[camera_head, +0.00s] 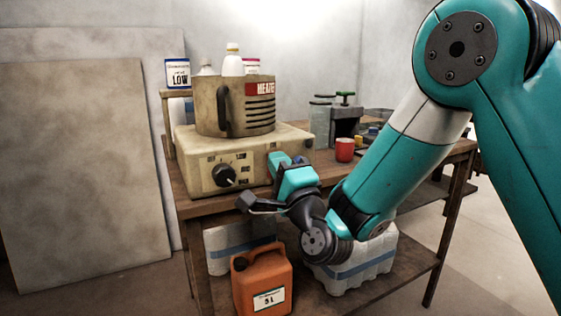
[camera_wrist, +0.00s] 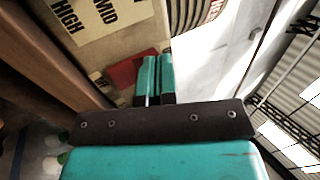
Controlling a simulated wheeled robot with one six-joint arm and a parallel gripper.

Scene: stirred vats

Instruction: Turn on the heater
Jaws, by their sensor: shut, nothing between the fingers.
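The heater's beige box (camera_head: 245,160) stands on the wooden table in the head view, with a black knob (camera_head: 225,175) and small printed marks on its front. A beige pot-like vessel (camera_head: 210,110) with a dark handle, a red "HEATE..." label and dark slots sits on top. My gripper (camera_head: 278,160) is shut and empty in front of the box's right part, to the right of the knob. In the wrist view, the shut teal fingers (camera_wrist: 153,75) point at a beige surface with a red patch (camera_wrist: 130,70). A label reading HIGH and MID (camera_wrist: 95,15) is beside them. The knob is not visible there.
A red cup (camera_head: 345,150), glass jars (camera_head: 320,123) and a dark device (camera_head: 345,122) stand right of the heater. An orange canister (camera_head: 262,282) and wrapped packs (camera_head: 355,265) are below the tabletop. A board (camera_head: 90,170) leans at the left.

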